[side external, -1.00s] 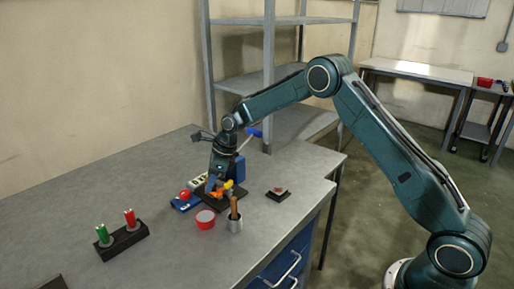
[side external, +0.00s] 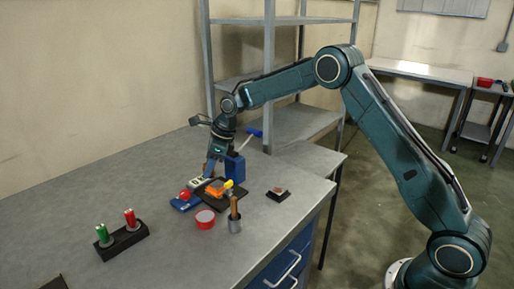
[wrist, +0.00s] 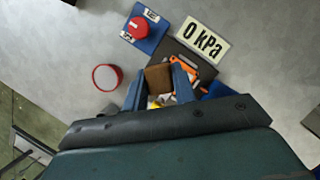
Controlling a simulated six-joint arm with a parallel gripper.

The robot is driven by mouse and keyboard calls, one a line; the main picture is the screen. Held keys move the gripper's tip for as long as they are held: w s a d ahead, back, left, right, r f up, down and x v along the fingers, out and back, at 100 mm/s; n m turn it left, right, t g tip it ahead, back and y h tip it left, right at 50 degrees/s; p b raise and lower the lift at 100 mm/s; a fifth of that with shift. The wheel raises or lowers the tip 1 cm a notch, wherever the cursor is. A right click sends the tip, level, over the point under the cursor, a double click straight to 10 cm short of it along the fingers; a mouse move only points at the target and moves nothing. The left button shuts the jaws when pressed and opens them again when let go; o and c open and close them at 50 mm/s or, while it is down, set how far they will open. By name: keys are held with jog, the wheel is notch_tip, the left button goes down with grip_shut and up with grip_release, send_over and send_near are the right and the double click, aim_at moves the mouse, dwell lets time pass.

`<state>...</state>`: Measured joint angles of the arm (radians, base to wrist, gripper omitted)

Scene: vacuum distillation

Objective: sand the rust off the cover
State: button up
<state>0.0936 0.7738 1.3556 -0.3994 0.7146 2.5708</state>
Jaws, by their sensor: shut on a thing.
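My gripper (wrist: 160,90) is shut on a brown block (wrist: 158,77), which shows between its fingers in the wrist view. In the side view my gripper (side external: 211,172) is above the back of a dark plate (side external: 236,195), and the block cannot be made out. An orange part (side external: 216,190) and a yellow part (side external: 228,184) are at this plate; the orange part also shows beyond the block in the wrist view (wrist: 206,71). A small dark piece with a reddish patch (side external: 278,193) lies apart to the right. I cannot tell for sure which piece is the cover.
A blue box (side external: 236,167) stands close behind the plate. A holder (side external: 122,241) has red and green cylinders.

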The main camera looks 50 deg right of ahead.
jog(key=shift+r, duration=0.5)
jog(key=shift+r, duration=1.5)
jog(key=shift+a, duration=0.1)
jog(key=shift+w+a+n+g, duration=0.15)
jog(key=shift+a+n+g, duration=0.1)
jog(key=shift+n, duration=0.35)
jog(key=shift+w+a+n+g, duration=0.1)
jog(key=shift+a+n+g, duration=0.1)
jog(key=shift+n, duration=0.4)
jog(key=shift+s+a+f+n+g+y, duration=0.1)
jog(key=shift+n+g+y, duration=0.1)
jog(key=shift+n, duration=0.35)
jog(key=shift+a+n+g+y, duration=0.1)
jog(key=shift+n+g+y, duration=0.1)
jog(key=shift+n, duration=0.35)
jog(key=shift+s+d+f+n+g, duration=0.1)
jog(key=shift+d+n+g, duration=0.05)
jog(key=shift+n, duration=0.35)
jog(key=shift+s+d+f+n+g, duration=0.1)
jog(key=shift+n, duration=0.4)
jog(key=shift+s+d+f+n+g, duration=0.1)
jog(key=shift+s+d+n+g, duration=0.15)
jog(key=shift+n, duration=0.35)
jog(key=shift+s+d+f+n+g, duration=0.1)
jog(key=shift+d+n+g, duration=0.15)
jog(key=shift+n, duration=0.35)
